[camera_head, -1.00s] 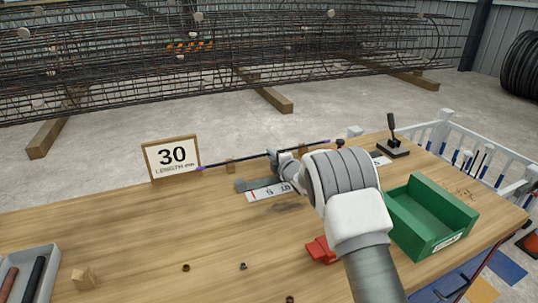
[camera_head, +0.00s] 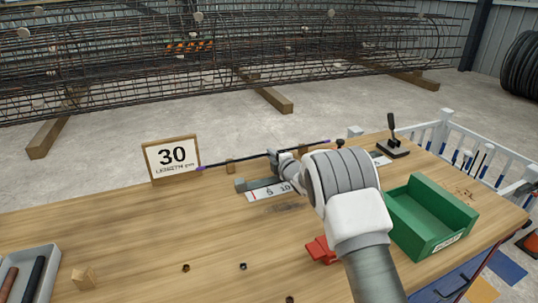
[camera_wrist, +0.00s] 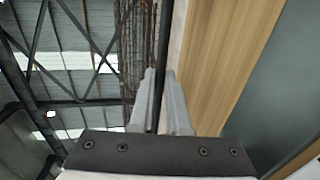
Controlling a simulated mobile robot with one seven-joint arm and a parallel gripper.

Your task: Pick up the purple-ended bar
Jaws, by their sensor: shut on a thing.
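In the wrist view the dark bar (camera_wrist: 163,45) runs between the two grey fingers (camera_wrist: 160,85). Small wooden blocks (camera_head: 230,166) stand by the bar; I cannot tell whether it touches them. My wrist hides part of the area on the right.
The framed "30" length sign (camera_head: 172,157) stands left of the bar. A marked scale (camera_head: 265,192) lies in front. A green bin (camera_head: 455,222), a red object (camera_head: 321,250) and a black lever (camera_head: 392,130) are at the right. The table's left middle is mostly clear.

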